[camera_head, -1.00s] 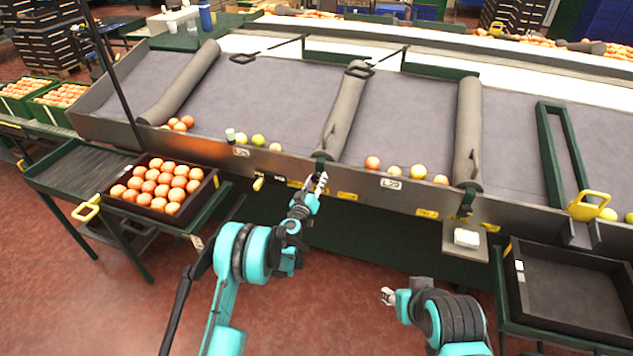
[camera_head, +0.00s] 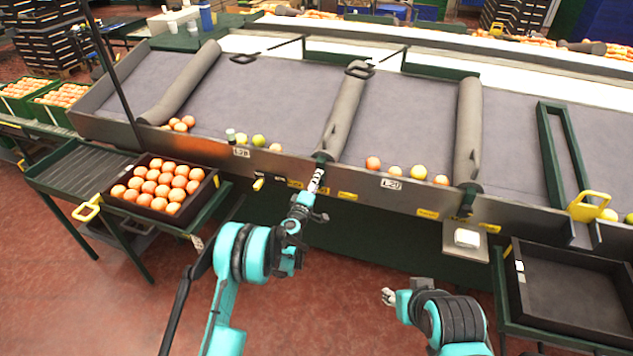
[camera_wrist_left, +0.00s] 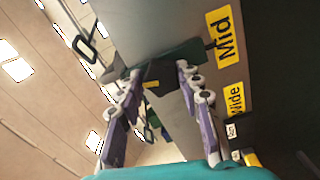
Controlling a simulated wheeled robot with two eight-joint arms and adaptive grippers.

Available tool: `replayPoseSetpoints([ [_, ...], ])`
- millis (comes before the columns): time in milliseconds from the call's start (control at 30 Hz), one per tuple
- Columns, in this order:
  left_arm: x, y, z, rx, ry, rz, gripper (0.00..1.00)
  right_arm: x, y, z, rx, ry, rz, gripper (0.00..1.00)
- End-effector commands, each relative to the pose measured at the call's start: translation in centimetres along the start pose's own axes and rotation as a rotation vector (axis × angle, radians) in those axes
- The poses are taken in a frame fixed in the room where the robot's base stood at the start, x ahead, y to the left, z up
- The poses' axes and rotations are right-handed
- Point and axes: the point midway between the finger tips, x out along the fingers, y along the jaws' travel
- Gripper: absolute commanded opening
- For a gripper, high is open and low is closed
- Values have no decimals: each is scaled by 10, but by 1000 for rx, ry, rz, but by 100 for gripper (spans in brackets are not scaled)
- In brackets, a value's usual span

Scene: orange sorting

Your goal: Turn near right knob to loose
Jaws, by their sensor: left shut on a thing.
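A dark green knob (camera_head: 321,157) sits on the front rail at the near end of the middle padded divider (camera_head: 343,115). My left gripper (camera_head: 317,180) reaches up to it from below. In the left wrist view, the two purple-grey fingers are on either side of the dark knob piece (camera_wrist_left: 156,76), shut on it; the exact contact is partly hidden. Yellow labels reading "Mid" (camera_wrist_left: 225,35) and "Wide" (camera_wrist_left: 234,101) are on the rail beside it. My right gripper (camera_head: 388,296) is low over the floor, away from the rail; its fingers are too small to read.
The padded divider on the right (camera_head: 468,130) has a similar dark green fitting (camera_head: 468,198) at its near end. Oranges fill a crate (camera_head: 207,190) at left; an empty black tray (camera_head: 570,290) is at right.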

Motion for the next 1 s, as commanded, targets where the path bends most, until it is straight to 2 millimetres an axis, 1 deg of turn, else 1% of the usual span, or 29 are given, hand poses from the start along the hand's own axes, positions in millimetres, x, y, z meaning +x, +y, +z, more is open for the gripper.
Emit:
replayPoseSetpoints([
  [200,0,-1,0,-126,-1,0,6,0,0,0,0,0,0,40],
  [400,0,-1,0,-194,-1,0,6,0,0,0,0,0,0,40],
  [967,0,-1,0,-225,-1,0,6,0,0,0,0,0,0,40],
  [1000,0,-1,0,-224,-1,0,40,0,0,0,0,0,0,40],
])
